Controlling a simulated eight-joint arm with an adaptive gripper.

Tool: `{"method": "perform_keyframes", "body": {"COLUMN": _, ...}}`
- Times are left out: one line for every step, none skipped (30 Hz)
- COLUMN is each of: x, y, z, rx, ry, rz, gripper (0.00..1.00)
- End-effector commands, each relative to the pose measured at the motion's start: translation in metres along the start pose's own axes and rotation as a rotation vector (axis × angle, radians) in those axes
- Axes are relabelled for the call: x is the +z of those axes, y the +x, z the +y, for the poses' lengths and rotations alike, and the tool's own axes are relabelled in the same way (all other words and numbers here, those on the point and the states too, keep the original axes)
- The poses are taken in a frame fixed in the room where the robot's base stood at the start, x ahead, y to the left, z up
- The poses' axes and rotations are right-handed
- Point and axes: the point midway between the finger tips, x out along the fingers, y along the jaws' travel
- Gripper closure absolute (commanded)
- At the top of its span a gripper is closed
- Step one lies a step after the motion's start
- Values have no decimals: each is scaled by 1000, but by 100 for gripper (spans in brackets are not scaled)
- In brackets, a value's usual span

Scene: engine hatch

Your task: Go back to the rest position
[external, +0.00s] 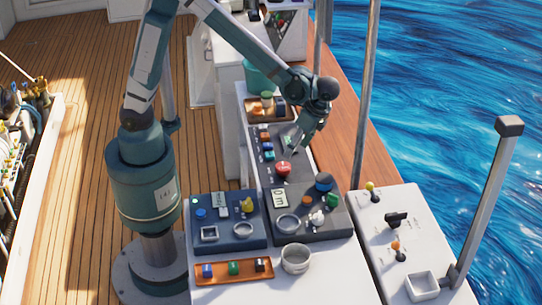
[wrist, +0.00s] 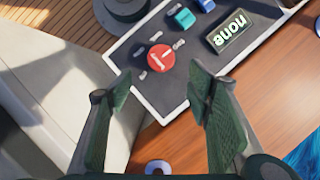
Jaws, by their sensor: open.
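My gripper (external: 296,148) hangs above the dark back control panel (external: 272,205), over its upper right side. In the wrist view my gripper (wrist: 158,82) shows two green fingers spread wide with nothing between them. A round red knob (external: 284,168) sits on the panel just below the gripper in the external view. In the wrist view the red knob (wrist: 161,57) lies just beyond the gap between the fingertips. Whether a fingertip touches the panel cannot be told. No rest position is marked in either view.
A small display reading "none" (wrist: 231,32) and teal and blue buttons (wrist: 184,18) are near the knob. Metal posts (external: 366,90) rise at right. Wooden deck (external: 85,160) is open at left.

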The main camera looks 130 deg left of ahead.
Motion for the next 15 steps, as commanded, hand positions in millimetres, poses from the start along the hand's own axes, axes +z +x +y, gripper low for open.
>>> {"method": "perform_keyframes", "body": {"x": 2, "y": -2, "z": 3, "rx": -3, "ry": 1, "rz": 6, "gripper": 50}}
{"method": "perform_keyframes", "body": {"x": 3, "y": -3, "z": 4, "rx": -5, "ry": 1, "rz": 11, "gripper": 50}}
{"method": "perform_keyframes", "body": {"x": 4, "y": -5, "z": 7, "rx": -8, "ry": 2, "rz": 19, "gripper": 50}}
{"method": "perform_keyframes", "body": {"x": 5, "y": -7, "z": 9, "rx": -11, "ry": 2, "rz": 26, "gripper": 50}}
{"method": "perform_keyframes", "body": {"x": 6, "y": -9, "z": 12, "rx": -13, "ry": 2, "rz": 33, "gripper": 50}}
{"method": "perform_keyframes", "body": {"x": 9, "y": -11, "z": 15, "rx": -17, "ry": 3, "rz": 44, "gripper": 50}}
{"method": "perform_keyframes", "body": {"x": 10, "y": -14, "z": 18, "rx": -21, "ry": 4, "rz": 54, "gripper": 50}}
{"method": "perform_keyframes", "body": {"x": 12, "y": -16, "z": 21, "rx": -24, "ry": 5, "rz": 63, "gripper": 50}}
{"method": "perform_keyframes", "body": {"x": 14, "y": -19, "z": 26, "rx": -29, "ry": 6, "rz": 77, "gripper": 50}}
{"method": "perform_keyframes", "body": {"x": 15, "y": -22, "z": 29, "rx": -32, "ry": 7, "rz": 88, "gripper": 50}}
{"method": "perform_keyframes", "body": {"x": 18, "y": -24, "z": 33, "rx": -36, "ry": 7, "rz": 98, "gripper": 50}}
{"method": "perform_keyframes", "body": {"x": 20, "y": -27, "z": 37, "rx": -40, "ry": 7, "rz": 114, "gripper": 50}}
{"method": "perform_keyframes", "body": {"x": 22, "y": -30, "z": 41, "rx": -44, "ry": 8, "rz": 126, "gripper": 50}}
{"method": "perform_keyframes", "body": {"x": 24, "y": -32, "z": 44, "rx": -47, "ry": 9, "rz": 137, "gripper": 50}}
{"method": "perform_keyframes", "body": {"x": 26, "y": -35, "z": 49, "rx": -52, "ry": 10, "rz": 153, "gripper": 50}}
